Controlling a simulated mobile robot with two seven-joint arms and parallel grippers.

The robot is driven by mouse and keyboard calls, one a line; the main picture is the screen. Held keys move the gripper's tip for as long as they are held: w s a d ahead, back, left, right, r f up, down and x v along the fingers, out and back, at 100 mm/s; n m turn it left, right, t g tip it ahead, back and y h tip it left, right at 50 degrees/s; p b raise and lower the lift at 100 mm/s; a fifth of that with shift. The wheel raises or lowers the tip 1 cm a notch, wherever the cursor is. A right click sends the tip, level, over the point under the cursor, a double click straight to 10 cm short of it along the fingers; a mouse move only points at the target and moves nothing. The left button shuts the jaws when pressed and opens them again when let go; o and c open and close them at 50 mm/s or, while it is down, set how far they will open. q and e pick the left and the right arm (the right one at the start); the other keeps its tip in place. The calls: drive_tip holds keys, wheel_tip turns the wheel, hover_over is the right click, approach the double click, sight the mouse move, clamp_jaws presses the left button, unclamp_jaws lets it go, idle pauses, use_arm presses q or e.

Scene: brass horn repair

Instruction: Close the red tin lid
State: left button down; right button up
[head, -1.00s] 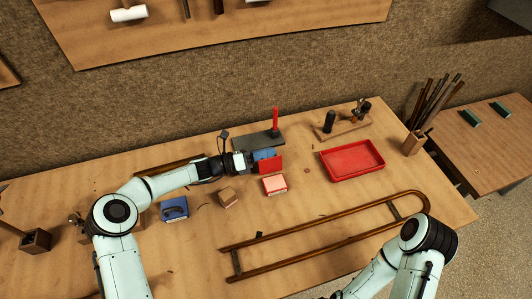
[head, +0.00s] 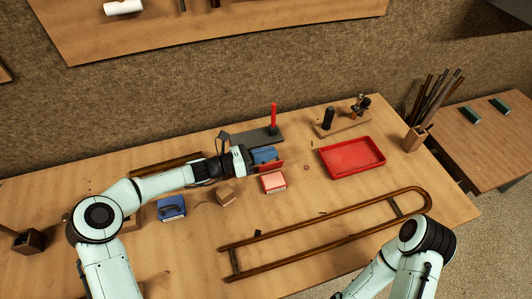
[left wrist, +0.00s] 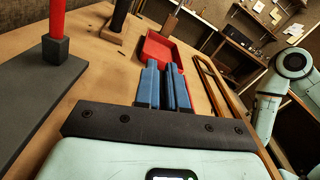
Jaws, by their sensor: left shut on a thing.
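The small red tin (head: 273,182), with a pale label on its front, stands on the bench near the middle. Its red lid (head: 272,167) is raised at the back of the tin, partly covered by my blue fingers. My left gripper (head: 266,155) is shut at the lid, just behind and above the tin. In the left wrist view the two blue fingers (left wrist: 166,88) lie close together with a narrow gap. The exact contact with the lid is hidden. My right arm shows at the lower right, but its gripper is out of view.
A red tray (head: 352,158) lies to the right. A dark plate with a red post (head: 273,117) stands behind my gripper. A brown block (head: 225,193) and a blue box (head: 171,208) are to the left. A long brass tube (head: 330,226) lies in front.

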use_arm(q)
drive_tip(key=shift+s+d+m+b, duration=0.1)
drive_tip(key=shift+s+m+b, duration=0.25)
drive_tip(key=shift+m, duration=0.35)
drive_tip(key=c, duration=1.5)
unclamp_jaws()
drive_tip(key=v, duration=1.3)
drive_tip(key=shift+s+a, duration=0.1)
drive_tip(key=shift+a, duration=0.1)
